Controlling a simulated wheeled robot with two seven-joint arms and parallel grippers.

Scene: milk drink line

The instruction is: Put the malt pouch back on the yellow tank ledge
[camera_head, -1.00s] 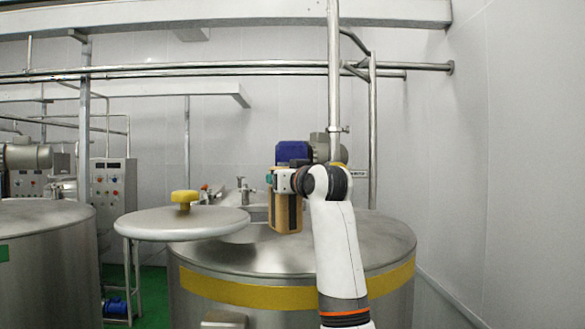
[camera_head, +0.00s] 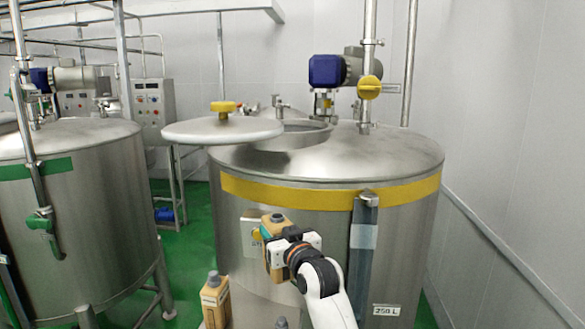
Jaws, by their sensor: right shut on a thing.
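The malt pouch (camera_head: 275,262), a tan pack with a grey cap, is in my right gripper (camera_head: 285,240). The gripper is shut on it, and the white wrist and fingers cover its right side. The pouch is roughly upright, in front of the tank with the yellow band (camera_head: 300,192), below that band. I cannot tell the gap to the tank wall. The ledge cannot be made out clearly below the pouch. My left gripper is not in view.
A similar tan pack (camera_head: 215,303) with a grey cap stands lower left, and another grey cap (camera_head: 281,323) shows at the bottom edge. A vertical sight tube (camera_head: 364,240) is right of my gripper. The round lid (camera_head: 222,131) is swung left of the open hatch.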

